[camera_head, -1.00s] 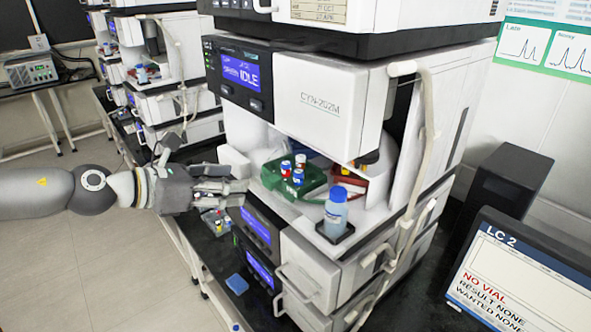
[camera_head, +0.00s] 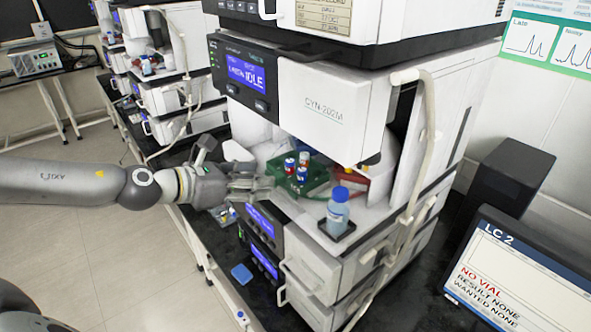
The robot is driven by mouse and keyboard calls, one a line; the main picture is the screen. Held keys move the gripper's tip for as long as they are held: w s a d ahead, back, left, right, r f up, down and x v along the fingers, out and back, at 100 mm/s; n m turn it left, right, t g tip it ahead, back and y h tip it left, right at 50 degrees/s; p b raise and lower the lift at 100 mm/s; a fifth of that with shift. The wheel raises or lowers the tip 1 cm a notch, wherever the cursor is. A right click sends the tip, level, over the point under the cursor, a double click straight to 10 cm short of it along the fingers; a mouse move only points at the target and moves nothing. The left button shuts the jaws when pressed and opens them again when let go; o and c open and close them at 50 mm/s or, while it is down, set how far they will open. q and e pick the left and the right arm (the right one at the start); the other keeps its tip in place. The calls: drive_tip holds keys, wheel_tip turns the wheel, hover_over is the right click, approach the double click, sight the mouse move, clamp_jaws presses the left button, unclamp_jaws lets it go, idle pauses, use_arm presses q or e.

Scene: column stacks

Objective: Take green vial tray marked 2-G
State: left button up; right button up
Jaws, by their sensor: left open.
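The green vial tray (camera_head: 288,181) sits in the open bay of the CYN-202M instrument. It holds several vials with blue, red and white colours (camera_head: 303,172). I cannot read a 2-G mark on it. My left gripper (camera_head: 266,188) comes in from the left and is open. Its fingertips are at the tray's left side; I cannot tell whether they touch it. My right gripper is not in view.
A red tray (camera_head: 350,186) is behind the green one to the right. A blue-capped bottle (camera_head: 338,212) stands on a dark pad in front. The instrument housing (camera_head: 330,112) overhangs the bay. A monitor (camera_head: 525,275) reading NO VIAL is at lower right.

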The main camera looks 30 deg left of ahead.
sight(277, 175)
use_arm(q)
drive_tip(key=shift+r+x, duration=0.15)
drive_tip(key=shift+x, duration=1.05)
drive_tip(key=shift+r+x, duration=0.1)
drive_tip(key=shift+x, duration=1.05)
drive_tip(key=shift+w+d, duration=0.1)
drive_tip(key=shift+c, duration=0.5)
drive_tip(key=c, duration=0.9)
drive_tip(key=shift+r, duration=0.25)
